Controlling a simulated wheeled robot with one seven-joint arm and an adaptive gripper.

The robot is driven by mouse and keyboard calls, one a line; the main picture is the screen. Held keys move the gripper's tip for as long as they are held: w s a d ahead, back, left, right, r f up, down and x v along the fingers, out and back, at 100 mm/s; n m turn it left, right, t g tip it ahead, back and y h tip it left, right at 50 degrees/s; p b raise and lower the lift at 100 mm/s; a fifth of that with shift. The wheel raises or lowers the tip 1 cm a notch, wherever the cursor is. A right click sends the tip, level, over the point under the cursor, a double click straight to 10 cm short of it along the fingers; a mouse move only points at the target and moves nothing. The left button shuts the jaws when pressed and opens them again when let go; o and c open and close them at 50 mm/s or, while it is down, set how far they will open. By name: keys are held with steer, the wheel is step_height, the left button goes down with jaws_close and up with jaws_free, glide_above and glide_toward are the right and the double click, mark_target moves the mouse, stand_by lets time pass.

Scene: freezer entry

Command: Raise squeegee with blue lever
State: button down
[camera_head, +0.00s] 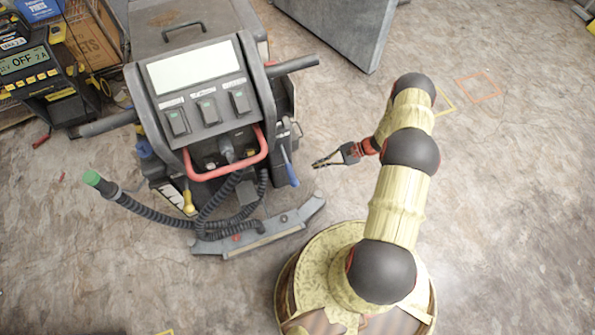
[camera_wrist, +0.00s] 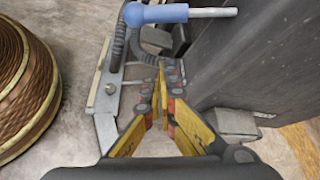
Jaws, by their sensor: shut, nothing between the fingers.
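The blue lever (camera_head: 289,168) slants out from the right rear side of the floor-cleaning machine (camera_head: 215,110). In the wrist view its blue handle (camera_wrist: 158,13) and grey rod lie across the top. The squeegee (camera_head: 268,230) is a grey curved bar low behind the machine, close to the floor; part of it shows at the left of the wrist view (camera_wrist: 107,100). My gripper (camera_head: 318,164) is just right of the lever and apart from it. Its yellow fingers (camera_wrist: 160,68) meet at the tips, shut and empty, below the lever in the wrist picture.
Black ribbed hoses (camera_head: 210,222) and a yellow-handled lever (camera_head: 188,203) hang at the machine's rear. A red bar (camera_head: 225,172) curves below its panel. A charger (camera_head: 40,75) stands far left, a grey slab (camera_head: 340,30) at the back. The floor to the right is mostly clear.

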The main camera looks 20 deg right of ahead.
mark_target(288, 165)
steer(key=b+x, duration=0.4)
steer(key=x, duration=0.6)
steer(key=shift+s+a+r, duration=0.15)
steer(key=shift+s+r, duration=0.15)
steer(key=shift+r, duration=0.3)
steer(key=shift+s+a+r, duration=0.1)
steer(key=shift+s+r, duration=0.15)
steer(key=shift+r, duration=0.3)
steer(key=shift+s+a+r, duration=0.15)
steer(key=shift+s+r, duration=0.15)
steer(key=shift+r, duration=0.3)
steer(key=shift+s+r, duration=0.1)
steer(key=shift+r, duration=0.05)
